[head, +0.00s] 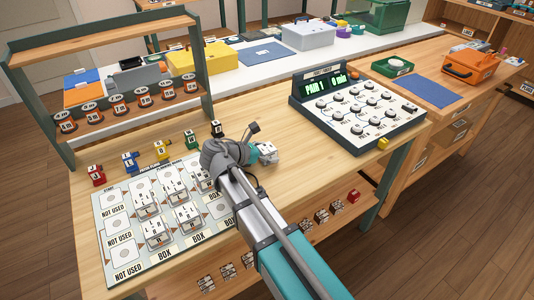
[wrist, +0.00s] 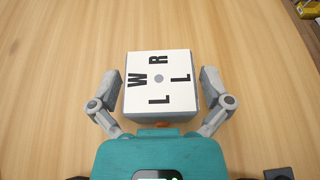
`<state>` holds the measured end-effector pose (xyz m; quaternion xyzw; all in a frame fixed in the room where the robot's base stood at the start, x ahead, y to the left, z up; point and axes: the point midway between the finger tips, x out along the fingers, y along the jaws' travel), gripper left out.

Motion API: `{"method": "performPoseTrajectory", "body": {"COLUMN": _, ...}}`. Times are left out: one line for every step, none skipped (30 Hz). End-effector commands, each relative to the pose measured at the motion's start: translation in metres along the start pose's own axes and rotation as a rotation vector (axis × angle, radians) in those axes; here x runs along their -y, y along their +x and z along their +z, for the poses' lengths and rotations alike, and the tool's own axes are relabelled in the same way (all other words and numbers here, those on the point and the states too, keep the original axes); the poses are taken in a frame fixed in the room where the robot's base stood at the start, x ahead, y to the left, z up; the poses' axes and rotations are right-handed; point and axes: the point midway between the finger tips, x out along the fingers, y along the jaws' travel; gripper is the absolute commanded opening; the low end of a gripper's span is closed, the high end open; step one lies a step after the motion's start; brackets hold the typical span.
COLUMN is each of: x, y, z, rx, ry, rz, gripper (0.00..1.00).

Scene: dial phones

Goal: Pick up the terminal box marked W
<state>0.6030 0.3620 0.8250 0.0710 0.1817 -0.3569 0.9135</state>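A white-topped, grey-sided terminal box (wrist: 160,100) sits between my fingers in the wrist view. Its top carries the letters W, R, L and L around a grey dot. My gripper (wrist: 160,82) is open, with one finger on each side of the box and a narrow gap showing at each side. In the head view the box (head: 267,153) stands on the wooden bench, right of the marked board, at the end of my arm, which partly hides it. Whether the box touches the bench is hard to tell.
The board (head: 122,226) at the left holds several similar lettered boxes. Small coloured blocks (head: 131,161) stand behind it. A dark console (head: 358,105) with dials and a green display stands at the right. A shelf rack (head: 110,75) stands at the back left. Bare wood surrounds the box.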

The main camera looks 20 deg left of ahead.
Motion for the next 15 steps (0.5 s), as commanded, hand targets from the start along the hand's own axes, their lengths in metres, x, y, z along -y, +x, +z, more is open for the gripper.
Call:
{"method": "performPoseTrajectory", "body": {"x": -0.0001, "y": 0.0000, "z": 0.0000, "rx": 0.000, "ry": 0.000, "rz": 0.000, "gripper": 0.83}}
{"method": "performPoseTrajectory", "body": {"x": -0.0001, "y": 0.0000, "z": 0.0000, "rx": 0.000, "ry": 0.000, "rz": 0.000, "gripper": 0.78}}
{"method": "performPoseTrajectory", "body": {"x": -0.0001, "y": 0.0000, "z": 0.0000, "rx": 0.000, "ry": 0.000, "rz": 0.000, "gripper": 0.70}}
{"method": "performPoseTrajectory", "body": {"x": -0.0001, "y": 0.0000, "z": 0.0000, "rx": 0.000, "ry": 0.000, "rz": 0.000, "gripper": 0.65}}
{"method": "performPoseTrajectory", "body": {"x": 0.0000, "y": 0.0000, "z": 0.0000, "rx": 0.000, "ry": 0.000, "rz": 0.000, "gripper": 0.59}}
{"method": "performPoseTrajectory", "body": {"x": 0.0000, "y": 0.0000, "z": 0.0000, "rx": 0.000, "ry": 0.000, "rz": 0.000, "gripper": 0.52}}
{"method": "performPoseTrajectory", "body": {"x": 0.0000, "y": 0.0000, "z": 0.0000, "rx": 0.000, "ry": 0.000, "rz": 0.000, "gripper": 0.46}}
{"method": "performPoseTrajectory", "body": {"x": 0.0000, "y": 0.0000, "z": -0.0001, "rx": 0.000, "ry": 0.000, "rz": 0.000, "gripper": 0.41}}
{"method": "performPoseTrajectory", "body": {"x": 0.0000, "y": 0.0000, "z": -0.0001, "rx": 0.000, "ry": 0.000, "rz": 0.000, "gripper": 0.33}}
{"method": "performPoseTrajectory", "body": {"x": 0.0000, "y": 0.0000, "z": -0.0001, "rx": 0.000, "ry": 0.000, "rz": 0.000, "gripper": 0.28}}
{"method": "performPoseTrajectory", "body": {"x": 0.0000, "y": 0.0000, "z": -0.0001, "rx": -0.001, "ry": 0.000, "rz": 0.000, "gripper": 0.22}}
{"method": "performPoseTrajectory", "body": {"x": 0.0000, "y": 0.0000, "z": -0.0001, "rx": 0.000, "ry": 0.000, "rz": 0.000, "gripper": 0.21}}
{"method": "performPoseTrajectory", "body": {"x": 0.0000, "y": 0.0000, "z": -0.0001, "rx": 0.000, "ry": 0.000, "rz": 0.000, "gripper": 0.21}}
{"method": "performPoseTrajectory", "body": {"x": 0.0000, "y": 0.0000, "z": -0.0001, "rx": -0.001, "ry": 0.000, "rz": 0.000, "gripper": 0.21}}
{"method": "performPoseTrajectory", "body": {"x": 0.0000, "y": 0.0000, "z": -0.0002, "rx": -0.001, "ry": 0.000, "rz": 0.000, "gripper": 0.21}}
